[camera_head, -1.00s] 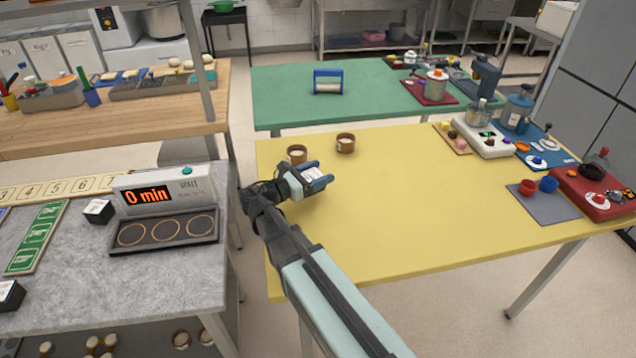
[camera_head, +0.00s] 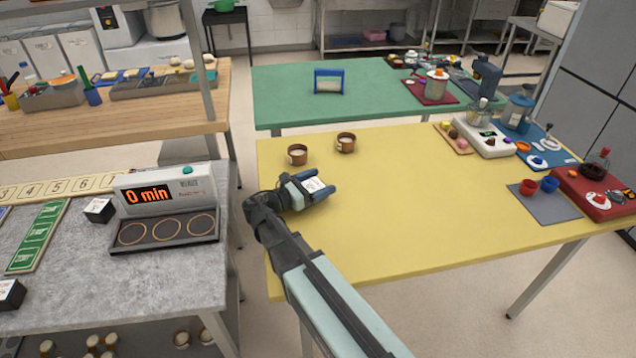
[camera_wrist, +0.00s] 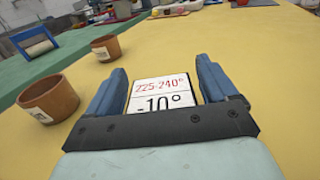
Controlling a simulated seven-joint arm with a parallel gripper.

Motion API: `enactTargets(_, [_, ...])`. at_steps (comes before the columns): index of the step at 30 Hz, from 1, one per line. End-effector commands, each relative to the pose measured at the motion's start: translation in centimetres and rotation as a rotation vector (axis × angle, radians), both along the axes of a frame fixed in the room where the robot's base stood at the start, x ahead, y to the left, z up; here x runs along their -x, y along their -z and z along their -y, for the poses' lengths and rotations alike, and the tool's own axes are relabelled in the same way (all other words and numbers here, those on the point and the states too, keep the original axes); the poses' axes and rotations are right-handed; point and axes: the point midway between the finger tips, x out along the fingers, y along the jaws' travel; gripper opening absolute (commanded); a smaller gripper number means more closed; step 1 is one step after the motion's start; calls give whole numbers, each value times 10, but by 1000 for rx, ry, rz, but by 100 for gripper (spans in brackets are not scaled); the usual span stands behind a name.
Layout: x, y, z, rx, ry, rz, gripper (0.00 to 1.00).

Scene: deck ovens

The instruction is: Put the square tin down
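My gripper (camera_head: 316,188) is low over the left part of the yellow table (camera_head: 420,210). A small square piece with a white printed top (camera_head: 313,185) sits between its two blue fingers and has moved along with them. In the wrist view its top (camera_wrist: 160,94) reads "225-240°" and "-10°". Its sides and underside are hidden, so I cannot tell whether it touches the table. I see no other thing that is clearly a square tin. Two round brown pots, one nearer (camera_head: 297,154) and one farther right (camera_head: 346,142), stand just beyond my gripper.
The yellow table's middle is clear. A mixer, mats and small cups (camera_head: 549,184) crowd its right side. A blue frame (camera_head: 328,81) stands on the green table.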

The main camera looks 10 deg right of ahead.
Motion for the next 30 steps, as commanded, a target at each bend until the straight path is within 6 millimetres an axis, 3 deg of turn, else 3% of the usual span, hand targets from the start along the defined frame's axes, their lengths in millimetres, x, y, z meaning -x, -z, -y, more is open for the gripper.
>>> enactTargets(12, [0, -3, -1, 0, 0, 1, 93])
enactTargets(30, [27, -3, -65, -1, 0, 0, 93])
